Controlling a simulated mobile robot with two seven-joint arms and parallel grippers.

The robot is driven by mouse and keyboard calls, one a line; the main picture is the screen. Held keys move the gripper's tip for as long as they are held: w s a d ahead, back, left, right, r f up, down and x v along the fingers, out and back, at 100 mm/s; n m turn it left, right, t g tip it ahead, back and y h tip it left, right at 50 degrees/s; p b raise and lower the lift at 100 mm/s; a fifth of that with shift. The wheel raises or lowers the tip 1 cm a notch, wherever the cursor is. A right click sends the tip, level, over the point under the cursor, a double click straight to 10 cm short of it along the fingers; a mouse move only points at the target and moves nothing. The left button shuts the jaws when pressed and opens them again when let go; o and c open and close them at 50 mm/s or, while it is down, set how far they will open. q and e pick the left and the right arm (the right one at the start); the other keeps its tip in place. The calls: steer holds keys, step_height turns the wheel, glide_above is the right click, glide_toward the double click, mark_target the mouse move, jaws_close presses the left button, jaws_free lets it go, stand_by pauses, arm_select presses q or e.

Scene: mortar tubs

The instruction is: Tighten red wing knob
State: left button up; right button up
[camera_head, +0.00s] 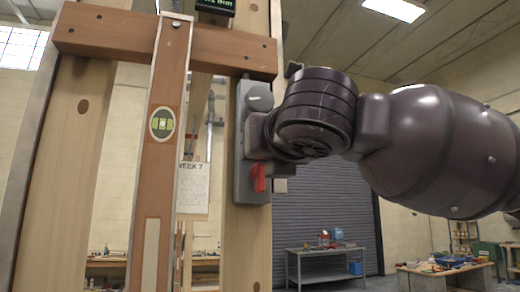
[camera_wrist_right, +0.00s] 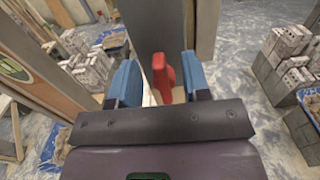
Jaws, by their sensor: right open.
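The red wing knob (camera_head: 258,178) sits on the lower part of a grey metal box (camera_head: 250,195) fixed to an upright wooden post. In the right wrist view the red knob (camera_wrist_right: 162,73) stands between the two blue fingers of my right gripper (camera_wrist_right: 160,82). The fingers are open, with a gap on each side of the knob. In the head view my right arm reaches in from the right and its wrist is beside the box; the fingertips are mostly hidden there. My left gripper is not in view.
A wooden crossbar (camera_head: 110,35) and a spirit level (camera_head: 155,170) stand left of the box. In the right wrist view, block stacks (camera_wrist_right: 290,48) and blue tubs (camera_wrist_right: 113,42) are on the floor below. A workbench (camera_head: 325,262) is far behind.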

steer(key=shift+x, duration=1)
jaws_close()
steer(key=shift+f, duration=0.1)
